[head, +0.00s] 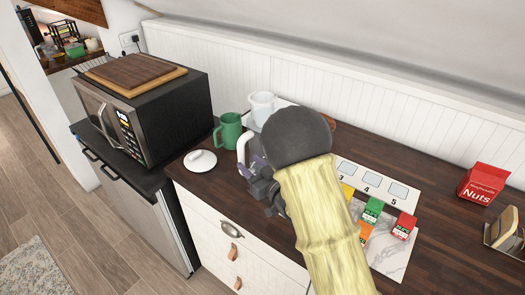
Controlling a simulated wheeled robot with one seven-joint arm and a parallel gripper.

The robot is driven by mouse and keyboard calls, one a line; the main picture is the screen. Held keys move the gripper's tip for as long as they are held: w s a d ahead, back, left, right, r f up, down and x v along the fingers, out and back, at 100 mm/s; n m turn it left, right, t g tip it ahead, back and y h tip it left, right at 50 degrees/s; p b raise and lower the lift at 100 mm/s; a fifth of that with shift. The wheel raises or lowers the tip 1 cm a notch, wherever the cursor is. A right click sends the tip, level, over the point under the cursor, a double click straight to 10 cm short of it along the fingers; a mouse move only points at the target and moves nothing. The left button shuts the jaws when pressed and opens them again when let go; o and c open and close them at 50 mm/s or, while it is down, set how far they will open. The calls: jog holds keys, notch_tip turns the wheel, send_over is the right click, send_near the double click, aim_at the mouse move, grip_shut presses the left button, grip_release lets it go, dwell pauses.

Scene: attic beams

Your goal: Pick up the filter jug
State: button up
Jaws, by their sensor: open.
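A translucent white jug-like vessel (262,105) stands on the dark wood counter near the back wall; it looks most like the filter jug, though my arm hides its lower part. A white curved handle (242,149) shows just left of my gripper; whether it belongs to that vessel or to another thing behind my arm I cannot tell. My gripper (256,172), with purple pads, is open over the counter's front part, close to this handle. Contact between them cannot be made out.
A green mug (229,132) and a white lid-like object (200,161) sit left of my gripper. A microwave (145,100) bearing wooden boards stands further left. Small coloured boxes (372,210) on a marble board, a numbered card (385,185) and a red Nuts carton (483,183) lie right.

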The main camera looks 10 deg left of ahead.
aim_at(243, 159)
jog(key=p+x, duration=0.2)
jog(key=x, duration=0.3)
jog(key=shift+s+a+f, duration=0.1)
jog(key=shift+s, duration=0.1)
jog(key=shift+w+a, duration=0.1)
jog(key=shift+w, duration=0.05)
grip_shut()
